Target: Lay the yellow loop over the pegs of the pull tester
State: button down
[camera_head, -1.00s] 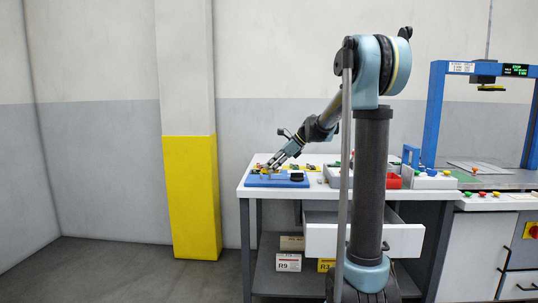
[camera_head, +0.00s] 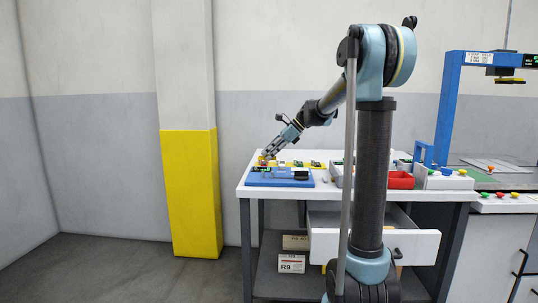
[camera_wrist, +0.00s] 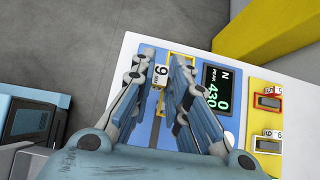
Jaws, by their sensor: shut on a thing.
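The pull tester (camera_head: 286,182) is a blue base at the left end of the white table. It also shows in the wrist view (camera_wrist: 188,60), with a dark display reading N, PEAK and green digits. My gripper (camera_head: 264,158) is over its left part. In the wrist view my gripper (camera_wrist: 165,58) is shut on the yellow loop (camera_wrist: 179,121), at a white tag marked 9 (camera_wrist: 160,76) between the fingers. The loop's yellow outline runs behind the right finger. The pegs are hidden, and I cannot tell whether the loop is around them.
Other tagged loops, red (camera_wrist: 268,101) and white (camera_wrist: 268,145), lie on yellow beside the tester. A red bin (camera_head: 400,181) and a button box (camera_head: 446,181) stand to the right. A drawer (camera_head: 372,246) is open below the table. A blue press frame (camera_head: 446,110) rises at right.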

jog(key=shift+f, duration=2.55)
jog(key=shift+f, duration=1.2)
jog(key=c, duration=1.5)
grip_release()
jog(key=shift+d, duration=0.1)
jog(key=shift+s+d+r, duration=0.1)
jog(key=shift+d+r, duration=1.3)
jog(key=shift+r, duration=1.15)
jog(key=shift+d+r, duration=1.35)
jog(key=shift+r, duration=1.2)
jog(key=shift+s+d+r, duration=0.1)
jog(key=shift+d+r, duration=1.3)
jog(key=shift+r, duration=1.15)
